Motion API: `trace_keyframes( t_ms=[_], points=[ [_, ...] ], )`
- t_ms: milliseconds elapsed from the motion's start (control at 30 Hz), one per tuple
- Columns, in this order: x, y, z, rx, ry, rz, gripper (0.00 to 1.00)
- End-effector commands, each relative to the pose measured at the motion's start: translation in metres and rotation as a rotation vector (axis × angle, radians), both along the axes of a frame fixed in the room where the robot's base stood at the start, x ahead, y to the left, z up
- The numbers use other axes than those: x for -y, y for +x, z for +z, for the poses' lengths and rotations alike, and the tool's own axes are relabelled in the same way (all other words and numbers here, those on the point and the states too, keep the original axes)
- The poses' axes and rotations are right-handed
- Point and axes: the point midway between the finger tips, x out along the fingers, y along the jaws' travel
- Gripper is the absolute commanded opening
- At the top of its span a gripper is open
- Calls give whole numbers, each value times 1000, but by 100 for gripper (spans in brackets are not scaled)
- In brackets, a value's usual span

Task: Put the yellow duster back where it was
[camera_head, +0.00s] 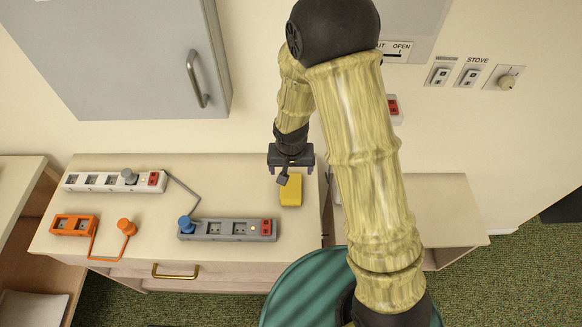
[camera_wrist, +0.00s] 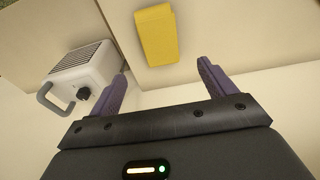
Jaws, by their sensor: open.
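The yellow duster (camera_head: 291,192) is a plain yellow block. It appears to lie on the pale cabinet top (camera_head: 235,170), right of the power strips. My gripper (camera_head: 290,168) is just behind it in the head view, pointing down. In the wrist view the duster (camera_wrist: 157,35) lies beyond the fingertips, roughly in line with the gap between them. My gripper (camera_wrist: 163,68) is open there, with nothing between its purple fingers. The duster looks apart from both fingers.
A white strip (camera_head: 115,181), a grey strip (camera_head: 228,230) and an orange socket block (camera_head: 75,225) with cables lie left on the top. The wrist view shows a white vented box (camera_wrist: 88,68) with a handle. A grey wall cabinet (camera_head: 120,60) hangs above.

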Motion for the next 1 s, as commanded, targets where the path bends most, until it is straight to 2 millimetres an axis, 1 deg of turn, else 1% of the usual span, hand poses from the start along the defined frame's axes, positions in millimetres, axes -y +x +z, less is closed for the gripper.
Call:
trace_keyframes(
  t_ms=[433, 567, 667, 767, 800, 867, 1000],
  points=[
    [0, 0, 0, 1, 0, 0, 83],
    [7, 0, 8, 6, 0, -2, 83],
    [22, -4, 27, 15, 1, -5, 83],
    [45, -12, 53, 29, 0, -4, 83],
    [55, -18, 64, 34, -1, -3, 83],
    [71, -27, 81, 41, -1, -1, 83],
    [102, -54, 114, 60, -2, 6, 83]
  ],
)
